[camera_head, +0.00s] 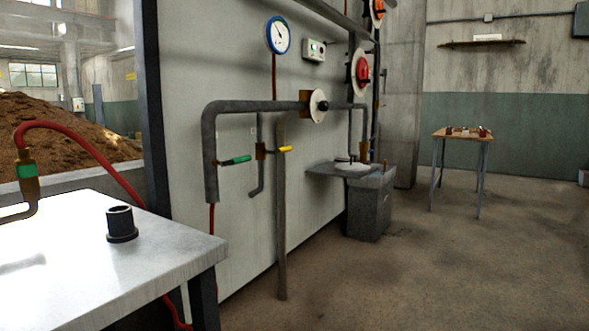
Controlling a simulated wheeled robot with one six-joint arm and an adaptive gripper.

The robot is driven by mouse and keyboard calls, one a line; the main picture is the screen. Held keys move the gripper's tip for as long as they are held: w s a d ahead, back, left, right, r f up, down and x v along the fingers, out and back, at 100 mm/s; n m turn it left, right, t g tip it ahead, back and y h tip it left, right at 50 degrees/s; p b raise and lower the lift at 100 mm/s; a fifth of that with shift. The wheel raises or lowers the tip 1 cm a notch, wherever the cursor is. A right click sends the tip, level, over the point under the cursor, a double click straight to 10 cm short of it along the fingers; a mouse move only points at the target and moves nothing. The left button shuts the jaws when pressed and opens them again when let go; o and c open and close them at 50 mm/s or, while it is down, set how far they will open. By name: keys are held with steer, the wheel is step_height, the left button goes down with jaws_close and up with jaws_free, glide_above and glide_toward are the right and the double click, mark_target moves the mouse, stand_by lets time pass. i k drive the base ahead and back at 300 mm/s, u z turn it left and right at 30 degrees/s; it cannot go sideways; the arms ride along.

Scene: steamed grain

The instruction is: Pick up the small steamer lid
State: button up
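A pale, flat round piece (353,167) with a small dark part on top lies on a grey shelf beside a grey box-shaped unit (369,207) against the wall. It may be the small steamer lid, but it is too small and far off to be sure. A dark pipe comes down close beside it. No other lid can be made out. My gripper is not in view.
A white-topped table (165,260) with a black flanged cylinder (120,225) and a red hose (95,150) fills the lower left. Pipes with a green valve handle (236,160) and a yellow one (285,149) line the wall. A wooden table (463,138) stands far right. The floor (450,270) between is clear.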

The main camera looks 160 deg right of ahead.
mark_target(348, 167)
steer(key=i, duration=2.45)
steer(key=z, duration=5.75)
steer(key=i, duration=1.65)
steer(key=z, duration=0.45)
steer(key=i, duration=0.75)
steer(key=z, duration=0.3)
